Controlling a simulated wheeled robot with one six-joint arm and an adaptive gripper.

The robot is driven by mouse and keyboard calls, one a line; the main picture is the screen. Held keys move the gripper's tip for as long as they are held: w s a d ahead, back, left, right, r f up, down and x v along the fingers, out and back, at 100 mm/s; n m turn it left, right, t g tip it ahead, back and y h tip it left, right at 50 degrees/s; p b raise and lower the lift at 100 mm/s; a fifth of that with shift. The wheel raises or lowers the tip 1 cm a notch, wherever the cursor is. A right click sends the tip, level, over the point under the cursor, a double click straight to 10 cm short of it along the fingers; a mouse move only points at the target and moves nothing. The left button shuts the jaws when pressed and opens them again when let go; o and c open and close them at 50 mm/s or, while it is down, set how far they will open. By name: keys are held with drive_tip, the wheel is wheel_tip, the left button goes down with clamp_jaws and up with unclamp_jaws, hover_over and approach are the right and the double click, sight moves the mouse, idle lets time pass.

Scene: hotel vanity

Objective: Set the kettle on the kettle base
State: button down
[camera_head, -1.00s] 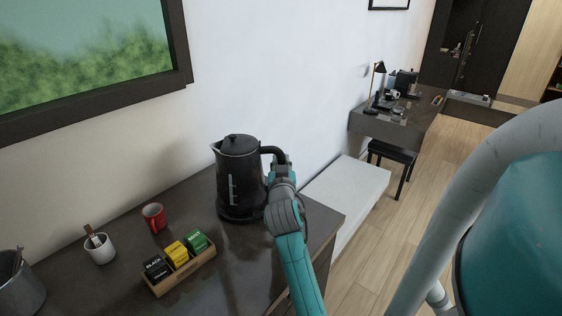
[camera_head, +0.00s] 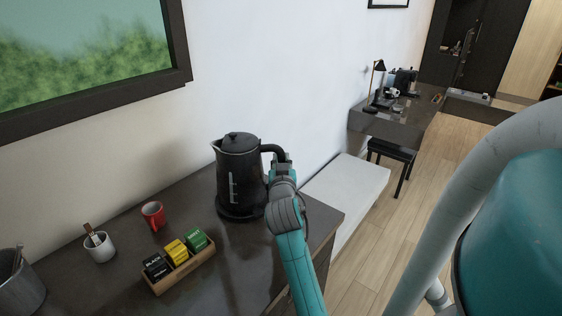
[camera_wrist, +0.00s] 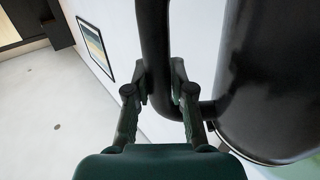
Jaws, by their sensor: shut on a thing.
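The black kettle (camera_head: 238,172) stands upright at the right end of the dark counter, its spout to the left and its handle to the right. The dark round kettle base (camera_head: 238,214) shows directly under it; I cannot tell whether the kettle is fully seated or a hair above. My gripper (camera_head: 281,165) is at the kettle's right side, shut on the handle. In the wrist view my gripper's fingers (camera_wrist: 160,92) lie on both sides of the handle (camera_wrist: 154,40), with the kettle body (camera_wrist: 275,85) to the right.
The wall is close behind the kettle. A white bench (camera_head: 350,188) is beyond the counter's right edge.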

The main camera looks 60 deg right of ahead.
drive_tip(key=shift+f, duration=0.6)
idle(0.9)
drive_tip(key=c, duration=1.3)
unclamp_jaws()
drive_tip(key=shift+f, duration=0.2)
drive_tip(key=v, duration=1.1)
